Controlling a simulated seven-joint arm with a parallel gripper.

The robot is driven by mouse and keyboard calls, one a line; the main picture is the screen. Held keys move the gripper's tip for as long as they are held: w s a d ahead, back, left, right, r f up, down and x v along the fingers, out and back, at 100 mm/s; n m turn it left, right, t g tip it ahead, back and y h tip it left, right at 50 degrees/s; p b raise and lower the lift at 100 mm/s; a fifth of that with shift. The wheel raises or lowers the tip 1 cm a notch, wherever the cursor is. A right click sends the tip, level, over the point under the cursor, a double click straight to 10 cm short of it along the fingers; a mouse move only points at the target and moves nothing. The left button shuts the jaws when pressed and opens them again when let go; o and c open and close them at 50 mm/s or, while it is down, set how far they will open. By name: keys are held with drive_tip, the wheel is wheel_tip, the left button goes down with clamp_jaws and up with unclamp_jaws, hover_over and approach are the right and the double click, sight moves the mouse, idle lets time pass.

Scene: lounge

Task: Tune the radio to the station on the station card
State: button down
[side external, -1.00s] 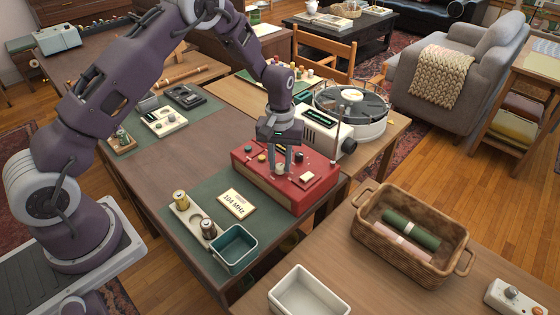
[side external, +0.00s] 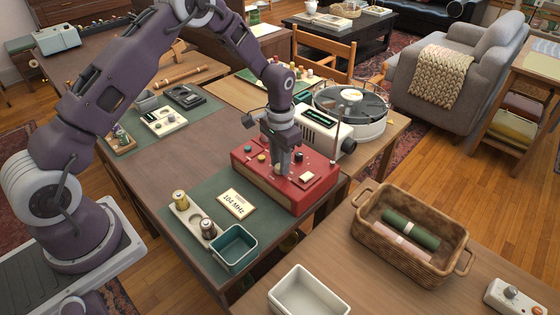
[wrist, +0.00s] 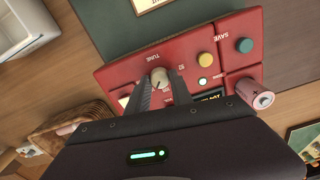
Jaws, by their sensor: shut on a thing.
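The red radio (side external: 262,188) stands on the green mat, with its controls on the upper face. The station card (side external: 236,203) lies flat beside it and reads 104 MHz. My gripper (wrist: 159,88) is shut on the pale tuning knob (wrist: 158,75), marked TUNE, with one finger on each side. It points down onto the radio in the side view (side external: 281,170). A yellow button (wrist: 205,59), a teal button (wrist: 244,45) by the word SAVE, and a small lit button (wrist: 203,82) show in the wrist view. The dark display (wrist: 212,96) is mostly hidden by my gripper.
A pink battery-like cylinder (wrist: 263,101) is at the radio's edge in the wrist view. A teal bin (side external: 235,240) and a tray with cylinders (side external: 193,215) stand in front. A turntable (side external: 350,112) is behind. A basket (side external: 372,236) is at right.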

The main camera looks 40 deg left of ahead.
drive_tip(key=shift+w+m, duration=0.1)
drive_tip(key=shift+m, duration=0.2)
idle(0.4)
drive_tip(key=c, duration=1.1)
unclamp_jaws()
drive_tip(key=shift+r, duration=0.1)
